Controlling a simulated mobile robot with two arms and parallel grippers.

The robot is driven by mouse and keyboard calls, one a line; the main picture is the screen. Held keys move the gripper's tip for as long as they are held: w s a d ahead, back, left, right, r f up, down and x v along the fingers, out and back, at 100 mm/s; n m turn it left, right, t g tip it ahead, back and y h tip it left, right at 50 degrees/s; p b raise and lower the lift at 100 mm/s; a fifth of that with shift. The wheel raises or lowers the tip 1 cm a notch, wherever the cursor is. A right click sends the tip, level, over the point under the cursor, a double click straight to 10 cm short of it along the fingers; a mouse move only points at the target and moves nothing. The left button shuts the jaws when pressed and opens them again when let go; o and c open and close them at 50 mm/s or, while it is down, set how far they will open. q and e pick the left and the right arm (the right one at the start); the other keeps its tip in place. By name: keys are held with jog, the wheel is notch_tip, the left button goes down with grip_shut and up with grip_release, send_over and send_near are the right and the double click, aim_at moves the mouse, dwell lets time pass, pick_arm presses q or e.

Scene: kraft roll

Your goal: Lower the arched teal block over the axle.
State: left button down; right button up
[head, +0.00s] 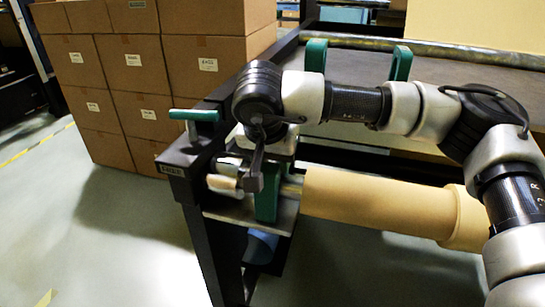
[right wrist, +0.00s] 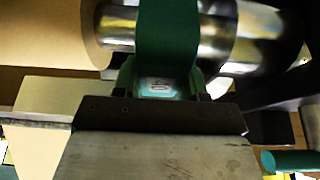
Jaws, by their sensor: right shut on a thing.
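The arched teal block (head: 267,203) stands upright at the near end of the black frame, across the metal axle (head: 291,188). In the right wrist view the teal block (right wrist: 167,32) crosses in front of the shiny axle (right wrist: 228,38). My right gripper (right wrist: 159,82) is shut on the block, around a part with a pale label. In the head view my right gripper (head: 266,176) is partly hidden by my own arm. I cannot tell whether the block's arch rests on the axle or sits slightly above it. My left gripper is not in view.
The kraft roll (head: 375,203) extends right from the axle. A teal handle (head: 194,115) sticks out at the frame's left corner. Two teal arches (head: 315,55) (head: 402,63) stand on the grey bench top. Stacked cardboard boxes (head: 130,75) stand at left; the floor in front is clear.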

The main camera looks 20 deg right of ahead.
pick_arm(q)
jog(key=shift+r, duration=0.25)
pick_arm(e)
jog(key=shift+f, duration=0.1)
jog(key=o, duration=1.1)
jog(key=shift+r, duration=0.25)
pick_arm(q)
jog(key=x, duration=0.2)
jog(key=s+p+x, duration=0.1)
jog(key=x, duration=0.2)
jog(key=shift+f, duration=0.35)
pick_arm(e)
jog(key=v, duration=1)
jog(key=shift+s+a+r, duration=0.1)
jog(key=shift+s+a, duration=0.05)
